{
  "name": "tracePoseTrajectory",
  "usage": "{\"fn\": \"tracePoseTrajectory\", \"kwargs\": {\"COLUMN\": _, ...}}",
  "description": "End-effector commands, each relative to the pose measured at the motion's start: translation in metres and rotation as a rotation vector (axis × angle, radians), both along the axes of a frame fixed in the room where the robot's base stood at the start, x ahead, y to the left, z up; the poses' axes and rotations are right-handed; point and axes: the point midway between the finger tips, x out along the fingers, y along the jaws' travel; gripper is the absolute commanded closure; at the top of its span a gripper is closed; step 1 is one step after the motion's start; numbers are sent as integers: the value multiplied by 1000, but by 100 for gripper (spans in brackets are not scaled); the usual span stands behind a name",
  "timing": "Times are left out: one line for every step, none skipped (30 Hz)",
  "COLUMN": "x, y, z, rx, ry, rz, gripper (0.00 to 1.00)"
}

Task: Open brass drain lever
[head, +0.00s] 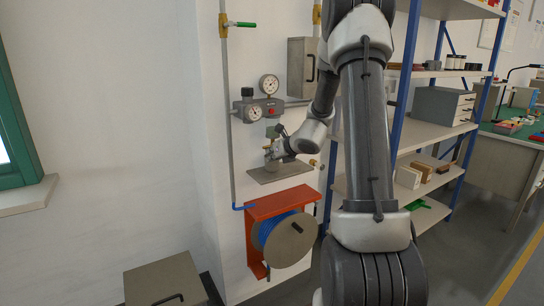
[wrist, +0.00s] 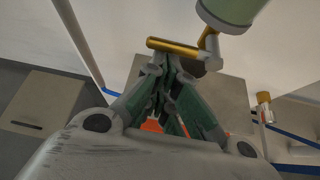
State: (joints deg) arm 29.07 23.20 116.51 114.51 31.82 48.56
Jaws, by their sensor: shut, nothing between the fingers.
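The brass drain lever (wrist: 172,47) shows in the wrist view as a short horizontal bar, joined by a grey fitting to the underside of a pale green bowl (wrist: 232,12). My gripper (wrist: 160,62) is shut and empty, with its fingertips right at the lever's near side. I cannot tell whether they touch it. In the head view my gripper (head: 272,150) is at the wall below the grey regulator unit (head: 256,110). The lever is not clear there, being small and partly behind my gripper.
A flat grey plate (head: 280,171) lies just under my gripper. Below it is an orange bracket with a blue hose reel (head: 284,240). A pipe (head: 227,120) runs up the wall on the left, and a shelf rack (head: 430,130) stands on the right.

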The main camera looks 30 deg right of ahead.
Motion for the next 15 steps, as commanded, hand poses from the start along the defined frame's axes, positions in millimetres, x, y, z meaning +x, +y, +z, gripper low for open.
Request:
{"fn": "tracePoseTrajectory", "kwargs": {"x": 0, "y": 0, "z": 1, "rx": 8, "ry": -1, "rz": 0, "gripper": 100}}
{"fn": "tracePoseTrajectory", "kwargs": {"x": 0, "y": 0, "z": 1, "rx": 12, "ry": 0, "rz": 0, "gripper": 100}}
{"fn": "tracePoseTrajectory", "kwargs": {"x": 0, "y": 0, "z": 1, "rx": 19, "ry": 1, "rz": 0, "gripper": 100}}
{"fn": "tracePoseTrajectory", "kwargs": {"x": 0, "y": 0, "z": 1, "rx": 25, "ry": 1, "rz": 1, "gripper": 100}}
{"fn": "tracePoseTrajectory", "kwargs": {"x": 0, "y": 0, "z": 2, "rx": 31, "ry": 0, "rz": 0, "gripper": 100}}
{"fn": "tracePoseTrajectory", "kwargs": {"x": 0, "y": 0, "z": 2, "rx": 39, "ry": 0, "rz": 0, "gripper": 100}}
{"fn": "tracePoseTrajectory", "kwargs": {"x": 0, "y": 1, "z": 3, "rx": 44, "ry": 0, "rz": 0, "gripper": 100}}
{"fn": "tracePoseTrajectory", "kwargs": {"x": 0, "y": 1, "z": 3, "rx": 49, "ry": 1, "rz": 1, "gripper": 100}}
{"fn": "tracePoseTrajectory", "kwargs": {"x": 0, "y": 1, "z": 4, "rx": 62, "ry": 0, "rz": 0, "gripper": 100}}
{"fn": "tracePoseTrajectory", "kwargs": {"x": 1, "y": 1, "z": 4, "rx": 70, "ry": 0, "rz": 0, "gripper": 100}}
{"fn": "tracePoseTrajectory", "kwargs": {"x": 1, "y": 1, "z": 5, "rx": 82, "ry": 1, "rz": 0, "gripper": 100}}
{"fn": "tracePoseTrajectory", "kwargs": {"x": 1, "y": 1, "z": 5, "rx": 98, "ry": 2, "rz": 0, "gripper": 100}}
{"fn": "tracePoseTrajectory", "kwargs": {"x": 1, "y": 1, "z": 6, "rx": 112, "ry": 2, "rz": 0, "gripper": 100}}
{"fn": "tracePoseTrajectory", "kwargs": {"x": 0, "y": 2, "z": 7, "rx": 127, "ry": 3, "rz": 0, "gripper": 100}}
{"fn": "tracePoseTrajectory", "kwargs": {"x": 0, "y": 2, "z": 8, "rx": 150, "ry": 3, "rz": 1, "gripper": 100}}
